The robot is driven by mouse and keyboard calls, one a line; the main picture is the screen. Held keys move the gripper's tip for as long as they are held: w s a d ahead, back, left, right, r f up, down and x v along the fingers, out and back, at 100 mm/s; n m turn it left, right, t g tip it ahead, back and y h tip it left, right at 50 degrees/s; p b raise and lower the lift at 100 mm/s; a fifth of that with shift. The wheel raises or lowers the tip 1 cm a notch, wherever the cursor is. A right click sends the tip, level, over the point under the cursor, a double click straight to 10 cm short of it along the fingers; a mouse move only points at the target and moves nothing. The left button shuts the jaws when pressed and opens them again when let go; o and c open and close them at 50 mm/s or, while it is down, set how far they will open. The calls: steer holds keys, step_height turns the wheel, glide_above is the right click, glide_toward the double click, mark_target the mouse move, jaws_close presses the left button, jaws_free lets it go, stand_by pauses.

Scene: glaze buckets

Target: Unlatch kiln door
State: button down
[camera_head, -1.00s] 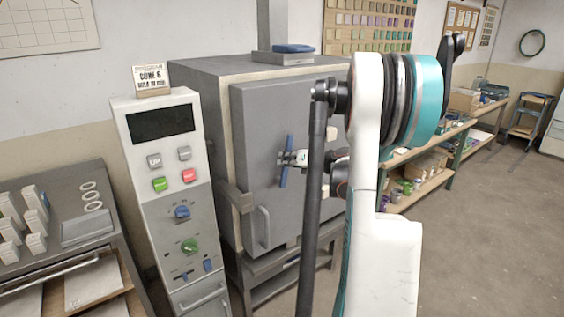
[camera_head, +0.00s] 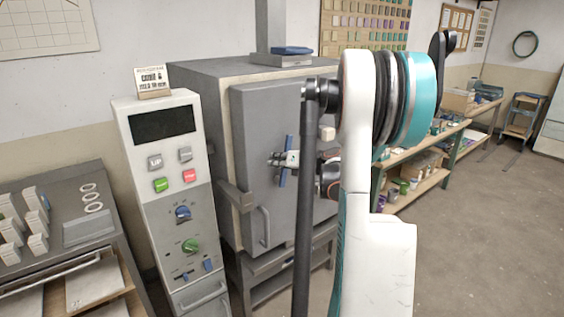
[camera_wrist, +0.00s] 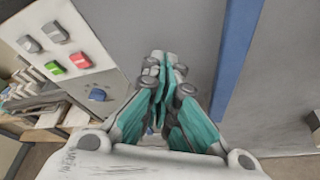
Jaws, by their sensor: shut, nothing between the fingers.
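The grey kiln door (camera_head: 263,115) is closed against the kiln body (camera_head: 192,82). Its blue latch bar (camera_head: 282,179) stands nearly upright on the door, and my gripper crosses in front of its middle in the head view. My gripper (camera_head: 272,158) is shut and empty, with its tips just left of the bar in that picture. In the wrist view the blue bar (camera_wrist: 238,50) is to the right of my shut fingertips (camera_wrist: 164,58), with a visible gap. I cannot tell how far the tips are from the door face.
A control panel (camera_head: 163,170) with buttons and knobs stands left of the kiln. A curved door handle (camera_head: 263,226) is low on the door. A shelf bench (camera_head: 425,150) is at the right. The floor (camera_head: 480,230) at right is clear.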

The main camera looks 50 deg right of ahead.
steer(key=s+d+p, duration=0.1)
steer(key=s, duration=0.9)
steer(key=shift+f+p, duration=0.3)
steer(key=shift+d, duration=0.1)
